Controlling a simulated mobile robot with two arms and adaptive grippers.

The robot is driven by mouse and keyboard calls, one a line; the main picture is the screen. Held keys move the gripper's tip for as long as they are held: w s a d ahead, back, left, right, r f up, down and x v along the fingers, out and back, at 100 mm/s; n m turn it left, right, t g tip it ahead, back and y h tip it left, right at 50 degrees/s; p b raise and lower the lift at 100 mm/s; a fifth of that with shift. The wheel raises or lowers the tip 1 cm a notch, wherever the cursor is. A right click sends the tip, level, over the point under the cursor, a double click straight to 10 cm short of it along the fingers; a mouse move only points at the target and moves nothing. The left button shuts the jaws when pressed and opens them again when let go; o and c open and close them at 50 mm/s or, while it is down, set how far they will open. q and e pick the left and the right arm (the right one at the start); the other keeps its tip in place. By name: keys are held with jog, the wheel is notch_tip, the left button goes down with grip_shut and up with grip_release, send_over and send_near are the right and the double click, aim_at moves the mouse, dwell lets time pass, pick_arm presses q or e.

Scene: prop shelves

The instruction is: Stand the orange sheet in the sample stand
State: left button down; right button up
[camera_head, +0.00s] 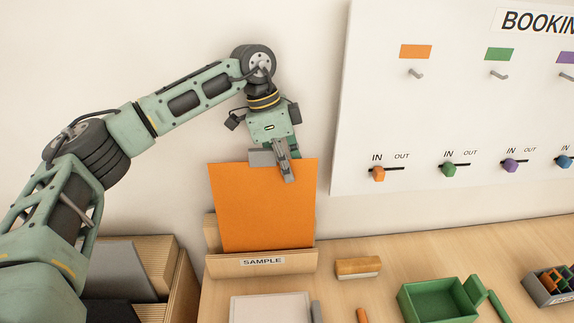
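The orange sheet (258,212) stands almost upright, leaning slightly. Its lower edge is hidden behind the front lip of the wooden sample stand (218,267), which is labelled SAMPLE. Whether the sheet's bottom touches the stand's floor cannot be seen. My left gripper (287,168) points down at the sheet's upper right edge. One finger lies in front of the sheet and the other is mostly hidden behind it; the gripper appears shut on the sheet. My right gripper is not in view.
A wooden eraser-like block (357,268), a green tray (437,300) and a grey box (550,285) stand right of the stand. A pale flat panel (270,308) lies in front. A white board (440,110) with pegs and coloured sliders hangs behind. Wooden holders (160,265) are at left.

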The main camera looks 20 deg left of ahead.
aim_at(287, 189)
pick_arm(q)
jog(key=shift+f+b, duration=1.35)
jog(key=shift+f, duration=1.5)
jog(key=c, duration=2.4)
grip_release()
jog(key=shift+c, duration=0.2)
jog(key=o, duration=0.6)
jog(key=shift+r, duration=0.1)
jog(key=v, duration=0.8)
jog(key=shift+s+r, duration=0.1)
